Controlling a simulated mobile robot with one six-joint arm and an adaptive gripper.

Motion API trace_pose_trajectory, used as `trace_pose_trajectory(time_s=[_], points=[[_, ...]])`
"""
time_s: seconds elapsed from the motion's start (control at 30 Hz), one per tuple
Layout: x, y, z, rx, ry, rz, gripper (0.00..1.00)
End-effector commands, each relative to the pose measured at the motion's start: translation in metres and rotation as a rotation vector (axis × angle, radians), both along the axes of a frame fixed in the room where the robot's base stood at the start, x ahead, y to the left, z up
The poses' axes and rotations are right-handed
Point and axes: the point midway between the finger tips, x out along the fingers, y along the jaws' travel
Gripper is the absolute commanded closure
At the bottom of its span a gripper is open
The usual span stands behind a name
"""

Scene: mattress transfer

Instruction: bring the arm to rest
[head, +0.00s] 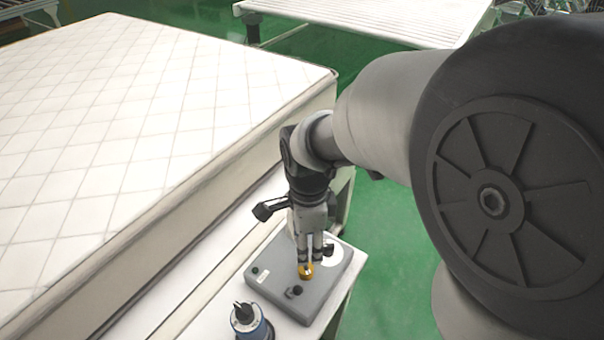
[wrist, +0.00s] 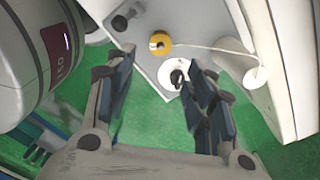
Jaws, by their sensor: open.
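My gripper (head: 310,262) hangs from my arm, pointing down over a grey box (head: 268,255) at the lower middle of the head view. In the wrist view my gripper (wrist: 158,88) has its fingers apart, with nothing between them. A yellow ring-shaped piece (head: 305,271) is on the box just by the fingertips in the head view. In the wrist view the yellow piece (wrist: 160,43) lies beyond the fingertips, with a pale cord running from it. A white disc (wrist: 174,73) shows near the fingertips. How high the fingers are above the box is hard to tell.
A large white quilted mattress (head: 120,120) fills the left of the head view. A blue and grey round device (head: 250,322) stands by the box on a white ledge (head: 205,312). A white slatted table (head: 370,18) is at the back. Green floor (head: 385,240) is open to the right.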

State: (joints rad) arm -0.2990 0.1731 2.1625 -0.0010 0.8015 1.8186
Motion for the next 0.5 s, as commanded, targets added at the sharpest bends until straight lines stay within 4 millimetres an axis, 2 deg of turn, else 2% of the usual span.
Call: trace_pose_trajectory(time_s=[0.27, 0.37, 0.5], points=[[-0.001, -0.002, 0.004, 0.002, -0.008, 0.021, 0.51], [-0.006, -0.012, 0.020, 0.007, -0.038, 0.114, 0.51], [-0.026, -0.037, 0.058, 0.000, -0.119, 0.384, 0.51]])
